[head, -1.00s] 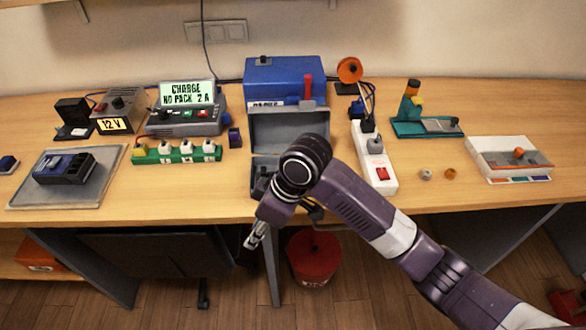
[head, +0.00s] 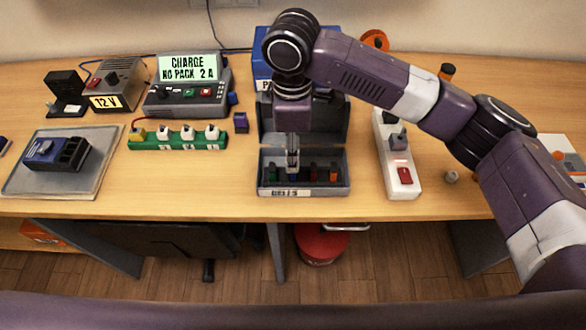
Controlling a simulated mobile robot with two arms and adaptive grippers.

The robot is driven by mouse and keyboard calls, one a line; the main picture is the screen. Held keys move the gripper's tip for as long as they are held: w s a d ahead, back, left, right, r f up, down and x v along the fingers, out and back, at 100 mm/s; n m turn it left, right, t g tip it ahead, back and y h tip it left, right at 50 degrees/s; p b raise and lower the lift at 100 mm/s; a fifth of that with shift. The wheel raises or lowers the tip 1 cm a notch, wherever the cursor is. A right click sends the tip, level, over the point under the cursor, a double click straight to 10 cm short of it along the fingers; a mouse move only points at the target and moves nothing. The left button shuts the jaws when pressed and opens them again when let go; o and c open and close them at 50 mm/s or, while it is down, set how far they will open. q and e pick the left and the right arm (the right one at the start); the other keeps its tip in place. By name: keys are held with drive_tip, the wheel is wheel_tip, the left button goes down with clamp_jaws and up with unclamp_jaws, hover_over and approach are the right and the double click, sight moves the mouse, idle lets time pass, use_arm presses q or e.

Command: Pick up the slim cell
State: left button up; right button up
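A dark grey open case (head: 342,180) stands at the front middle of the table, with its lid raised behind it and a label on its front. My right gripper (head: 292,168) points down into the left half of the case. Its fingers are small and seen edge-on, so their opening and any hold are unclear. My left gripper is out of view.
A green strip with several plugs (head: 178,143) and a charger (head: 190,98) stand left of the case. A white power strip (head: 400,165) stands close on its right. A blue pack lies on a grey tray (head: 85,185) at the far left. Bare table lies in front.

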wheel_tip(320, 180, down, 3)
drive_tip(key=shift+s+d+r+p, duration=0.1)
drive_tip(key=shift+s+r+p, duration=0.1)
drive_tip(key=shift+p, duration=0.3)
wheel_tip(320, 180, down, 2)
drive_tip(key=shift+w+f, duration=0.1)
drive_tip(key=shift+w, duration=0.05)
drive_tip(key=c, duration=0.7)
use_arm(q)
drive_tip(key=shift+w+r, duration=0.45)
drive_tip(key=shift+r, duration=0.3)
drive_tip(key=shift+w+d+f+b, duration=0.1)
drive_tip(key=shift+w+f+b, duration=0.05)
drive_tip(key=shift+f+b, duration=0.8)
use_arm(e)
wheel_tip(320, 180, up, 20)
